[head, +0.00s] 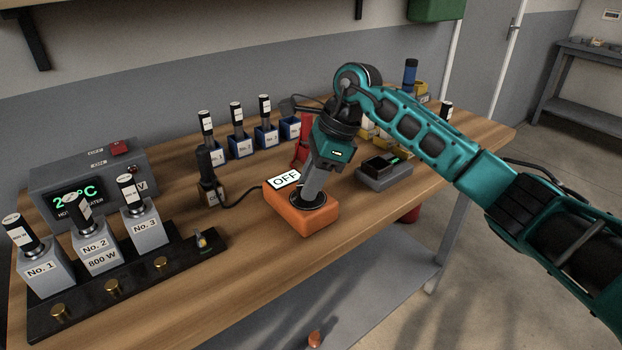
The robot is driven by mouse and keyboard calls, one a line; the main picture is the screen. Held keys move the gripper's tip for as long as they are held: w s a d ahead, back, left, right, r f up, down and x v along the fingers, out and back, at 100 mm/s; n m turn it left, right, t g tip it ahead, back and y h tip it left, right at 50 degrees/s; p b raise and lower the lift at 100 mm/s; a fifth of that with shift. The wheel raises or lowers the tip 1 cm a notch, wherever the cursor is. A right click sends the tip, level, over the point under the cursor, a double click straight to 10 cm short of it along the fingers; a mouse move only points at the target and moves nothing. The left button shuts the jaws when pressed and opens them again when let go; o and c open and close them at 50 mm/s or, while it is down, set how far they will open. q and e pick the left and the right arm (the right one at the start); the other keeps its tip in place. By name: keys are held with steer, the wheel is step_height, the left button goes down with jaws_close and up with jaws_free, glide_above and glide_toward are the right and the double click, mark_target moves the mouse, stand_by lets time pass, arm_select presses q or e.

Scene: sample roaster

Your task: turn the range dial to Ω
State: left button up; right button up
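An orange meter (290,222) lies on the wooden bench, its white display reading "OFF". A dark round range dial (309,201) is on its top face. My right gripper (312,196) points down onto the dial, its grey fingers reaching it. The fingers overlap in this view and cover the dial's middle, so its pointer and any Ω mark are hidden. I cannot tell whether the fingers grip the knob. My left gripper is not in view.
A black probe (208,178) with a cable stands left of the meter. A grey device (384,172) sits to its right. Blue-based holders (240,147) stand behind.

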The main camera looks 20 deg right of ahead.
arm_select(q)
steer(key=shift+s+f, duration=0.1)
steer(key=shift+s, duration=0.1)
arm_select(e)
jaws_close()
